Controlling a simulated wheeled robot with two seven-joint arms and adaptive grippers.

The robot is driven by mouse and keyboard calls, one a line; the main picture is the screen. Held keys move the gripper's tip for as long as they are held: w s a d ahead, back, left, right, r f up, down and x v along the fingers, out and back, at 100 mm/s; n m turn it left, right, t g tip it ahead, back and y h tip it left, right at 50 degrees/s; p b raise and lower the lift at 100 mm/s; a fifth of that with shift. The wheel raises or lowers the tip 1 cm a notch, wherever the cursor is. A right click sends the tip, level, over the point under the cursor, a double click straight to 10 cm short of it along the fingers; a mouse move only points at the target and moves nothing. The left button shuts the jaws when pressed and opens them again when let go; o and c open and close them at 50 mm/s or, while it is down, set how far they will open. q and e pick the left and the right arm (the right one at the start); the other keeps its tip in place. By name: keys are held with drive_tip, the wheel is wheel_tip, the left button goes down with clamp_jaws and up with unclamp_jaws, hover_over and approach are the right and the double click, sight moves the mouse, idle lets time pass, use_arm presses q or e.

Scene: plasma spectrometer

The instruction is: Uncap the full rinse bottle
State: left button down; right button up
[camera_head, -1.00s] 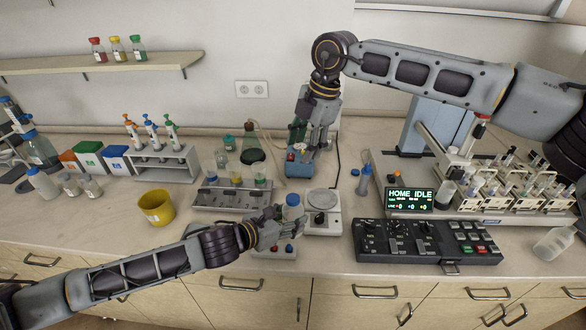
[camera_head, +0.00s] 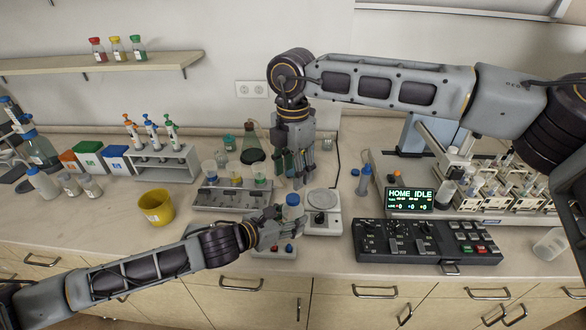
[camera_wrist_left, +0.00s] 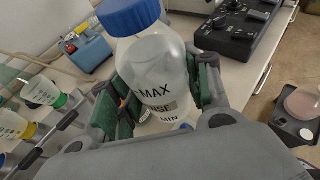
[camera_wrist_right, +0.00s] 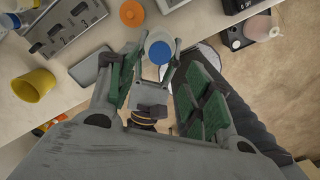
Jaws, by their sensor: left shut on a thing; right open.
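The rinse bottle (camera_head: 293,211) is clear with a blue cap (camera_wrist_left: 130,16) on it. Its label with MAX and MIN marks faces the left wrist view (camera_wrist_left: 158,85). My left gripper (camera_head: 281,222) is shut around the bottle's body and holds it upright above the front of the bench. My right gripper (camera_head: 298,183) is open and empty, fingers pointing down, just above and behind the cap. In the right wrist view the blue cap (camera_wrist_right: 160,53) shows between and beyond the open fingertips (camera_wrist_right: 155,68). The fingers look apart from the cap.
A small white plate device (camera_head: 322,213) stands close on the right, with the black control panel (camera_head: 425,241) beyond it. A blue device (camera_wrist_left: 80,48) is behind.

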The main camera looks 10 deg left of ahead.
sight(293, 197)
drive_tip(key=shift+f, duration=3.9)
drive_tip(key=shift+c, duration=0.4)
drive_tip(key=c, duration=1)
